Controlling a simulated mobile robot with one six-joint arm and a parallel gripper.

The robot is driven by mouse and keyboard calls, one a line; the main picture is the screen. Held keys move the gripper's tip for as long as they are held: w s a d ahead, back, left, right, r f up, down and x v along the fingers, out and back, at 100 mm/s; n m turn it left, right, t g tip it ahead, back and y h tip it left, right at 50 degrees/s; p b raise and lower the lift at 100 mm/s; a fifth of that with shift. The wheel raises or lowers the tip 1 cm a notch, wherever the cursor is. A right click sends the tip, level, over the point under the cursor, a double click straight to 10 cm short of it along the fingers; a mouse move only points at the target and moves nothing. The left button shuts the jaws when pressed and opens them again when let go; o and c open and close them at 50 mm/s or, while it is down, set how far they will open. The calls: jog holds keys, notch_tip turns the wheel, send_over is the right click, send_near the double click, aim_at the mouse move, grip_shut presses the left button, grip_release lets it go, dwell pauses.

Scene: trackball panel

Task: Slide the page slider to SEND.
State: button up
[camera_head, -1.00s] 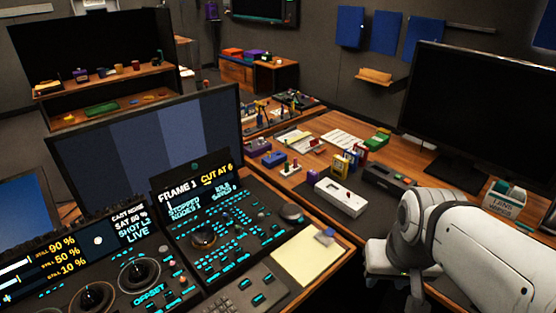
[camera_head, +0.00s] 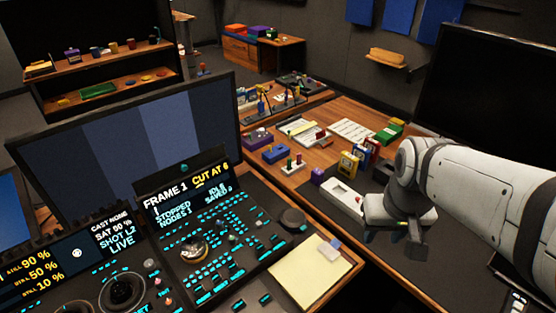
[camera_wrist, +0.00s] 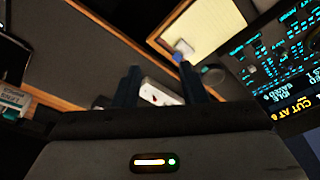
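A white box-shaped unit (camera_head: 342,194) with a small dark mark on top lies on the desk, partly hidden by my arm. It may carry the page slider, but no SEND label is readable. My gripper (camera_head: 400,236) is over the dark desk mat, just right of and nearer than the white unit. In the wrist view, the two dark fingers of my gripper (camera_wrist: 160,82) stand apart with nothing held between them. The white unit (camera_wrist: 160,95) shows between and beyond them, with a small red mark.
A lit control console (camera_head: 215,240) with a trackball (camera_head: 193,251) stands left. A yellow pad (camera_head: 308,272) lies between console and gripper. Small coloured items (camera_head: 275,154) crowd the desk behind the white unit. A large dark monitor (camera_head: 490,110) stands right.

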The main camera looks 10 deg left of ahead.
jog(key=w+a+f+n, duration=0.1)
jog(key=w+a+n, duration=0.1)
jog(key=w+a, duration=0.45)
jog(key=n+g, duration=0.2)
jog(key=n, duration=0.4)
send_over(259, 222)
notch_tip(259, 222, down, 12)
jog(key=shift+d+r, duration=0.15)
jog(key=shift+a+f, duration=0.2)
jog(key=shift+f, duration=0.1)
notch_tip(259, 222, down, 8)
jog(key=shift+r, duration=0.25)
jog(key=shift+c, duration=0.4)
grip_shut()
